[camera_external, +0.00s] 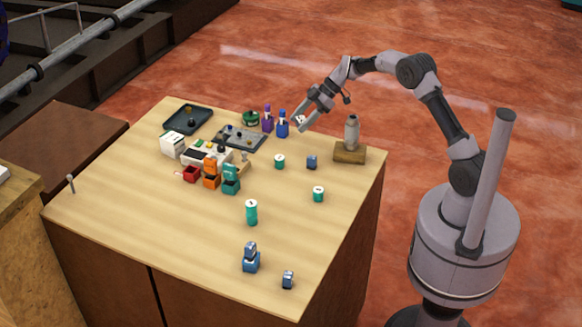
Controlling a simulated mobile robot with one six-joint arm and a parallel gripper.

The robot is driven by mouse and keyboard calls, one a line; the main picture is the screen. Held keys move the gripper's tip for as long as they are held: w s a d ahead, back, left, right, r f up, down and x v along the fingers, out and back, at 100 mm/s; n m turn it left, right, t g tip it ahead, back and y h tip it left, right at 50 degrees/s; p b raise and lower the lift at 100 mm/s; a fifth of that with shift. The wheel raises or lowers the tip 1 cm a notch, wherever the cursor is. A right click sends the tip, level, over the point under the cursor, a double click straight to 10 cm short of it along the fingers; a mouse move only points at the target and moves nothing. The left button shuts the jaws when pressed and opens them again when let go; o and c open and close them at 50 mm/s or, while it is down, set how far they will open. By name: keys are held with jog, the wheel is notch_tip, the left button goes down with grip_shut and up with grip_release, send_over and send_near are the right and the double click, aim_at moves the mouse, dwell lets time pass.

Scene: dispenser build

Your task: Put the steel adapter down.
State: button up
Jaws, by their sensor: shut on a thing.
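My gripper (299,124) hangs above the back right part of the table, just right of the blue bottle. It is shut on a small pale, shiny piece (300,119), which looks like the steel adapter. The fingers hide part of it, so its shape and tilt are hard to tell. The piece appears held above the tabletop, clear of the things around it, though the exact height cannot be told from this view.
A grey bottle (351,133) on a wooden block (349,153) stands to the right. A blue bottle (282,125) and purple bottle (267,119) stand close left. Small teal (279,161) and blue (312,162) pieces lie in front. The table's (345,215) right front is mostly bare.

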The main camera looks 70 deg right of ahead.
notch_tip(320, 180, down, 8)
jog(key=shift+w+r+b, duration=0.1)
jog(key=shift+r+b, duration=0.1)
jog(key=shift+b, duration=0.7)
jog(key=shift+f, duration=0.1)
jog(key=o, duration=1.6)
